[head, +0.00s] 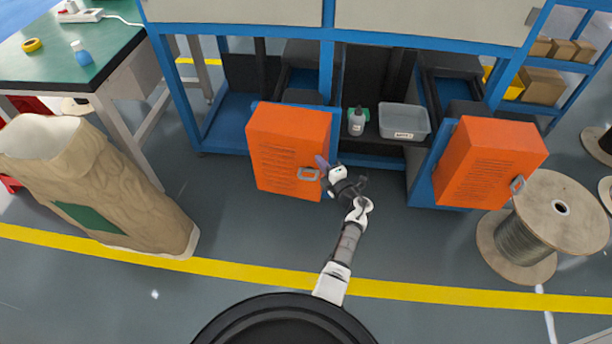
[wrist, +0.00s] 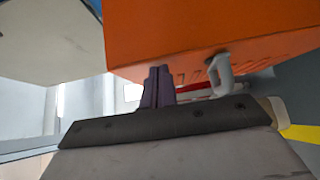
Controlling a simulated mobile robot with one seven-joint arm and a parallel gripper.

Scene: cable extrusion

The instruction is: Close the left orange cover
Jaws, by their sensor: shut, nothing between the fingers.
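The left orange cover (head: 285,140) stands swung open at the front of the blue machine frame. Its grey handle (head: 308,174) is at its lower right edge. My gripper (head: 322,163) is shut and empty, at the right edge of this cover near the handle; I cannot tell whether it touches. In the wrist view the orange cover (wrist: 215,35) fills the top right, with the handle (wrist: 220,72) to the right of my gripper's purple fingers (wrist: 157,85). The right orange cover (head: 490,160) also stands open, with its own handle.
A grey bin (head: 404,121) and a small bottle (head: 357,121) sit on the machine's shelf between the covers. A cable spool (head: 545,225) stands at the right. A large brown sack (head: 100,185) and a green table (head: 70,50) are at the left.

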